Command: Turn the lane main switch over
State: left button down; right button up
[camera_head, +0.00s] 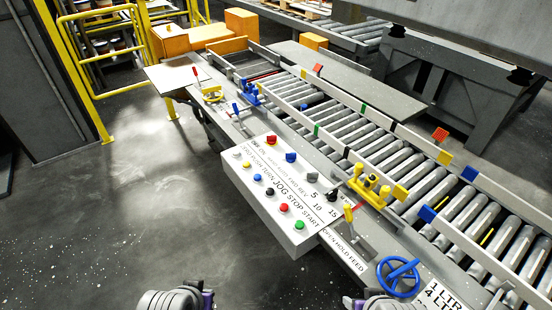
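The white control panel (236,176) slopes along the near side of the roller conveyor. A red knob (271,140) sits at its upper left end, beside small lettering that seems to read OFF ON; it looks like the main switch, but its setting is too small to tell. A blue knob (290,156) and a black knob (333,194) follow along the same edge. Only grey and purple parts of my two arms show at the bottom edge, left and right, well short of the panel. The fingers of both grippers are out of view.
A row of buttons, including a red button (283,207) and a green button (299,224), lines the panel's near side. A yellow-handled lever (349,213) and a blue handwheel (398,277) stand to its right. Yellow railing (103,58) is at upper left. The floor before the panel is clear.

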aim_at(271, 139)
jog(key=i+j, duration=0.1)
jog(key=i, duration=0.45)
jog(key=i+j, duration=0.15)
jog(key=i, duration=0.4)
jog(key=u, duration=0.05)
